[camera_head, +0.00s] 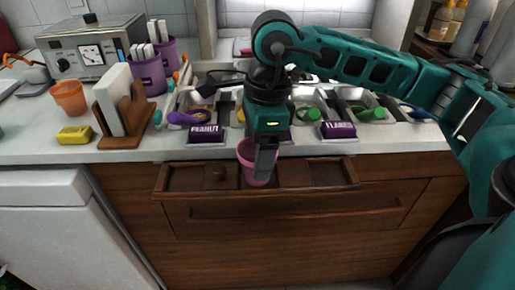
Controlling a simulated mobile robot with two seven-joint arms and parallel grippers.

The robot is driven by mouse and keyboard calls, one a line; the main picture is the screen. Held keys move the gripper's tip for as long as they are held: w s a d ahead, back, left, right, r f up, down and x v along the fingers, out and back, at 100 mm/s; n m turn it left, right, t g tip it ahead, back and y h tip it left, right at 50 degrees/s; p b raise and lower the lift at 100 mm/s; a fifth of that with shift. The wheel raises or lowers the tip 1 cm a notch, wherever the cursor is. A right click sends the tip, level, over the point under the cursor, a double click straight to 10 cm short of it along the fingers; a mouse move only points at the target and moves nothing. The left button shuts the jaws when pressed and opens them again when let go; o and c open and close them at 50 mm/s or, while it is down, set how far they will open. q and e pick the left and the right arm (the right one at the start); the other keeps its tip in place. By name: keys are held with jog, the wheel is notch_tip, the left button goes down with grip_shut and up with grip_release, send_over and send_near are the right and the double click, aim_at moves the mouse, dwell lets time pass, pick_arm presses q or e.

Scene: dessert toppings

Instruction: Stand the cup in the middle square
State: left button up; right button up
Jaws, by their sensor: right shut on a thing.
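The pink cup (245,157) is roughly upright at the middle of a shallow wooden tray (338,174) with square compartments, which juts out at the counter's front edge. My right gripper (264,163) points down and is shut on the cup, hiding part of it. The cup's lower end overlaps the middle square; I cannot tell whether it touches the floor of that square. My left gripper is not in view.
Purple labelled blocks (206,133) (339,130) stand behind the tray, before metal bins with coloured scoops. A wooden napkin holder (127,124), yellow sponge (74,134) and orange cup (69,97) are at left.

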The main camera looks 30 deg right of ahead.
jog(key=o, duration=1)
jog(key=shift+r, duration=0.15)
notch_tip(320, 180, up, 8)
jog(key=p, duration=0.5)
dwell(0.6)
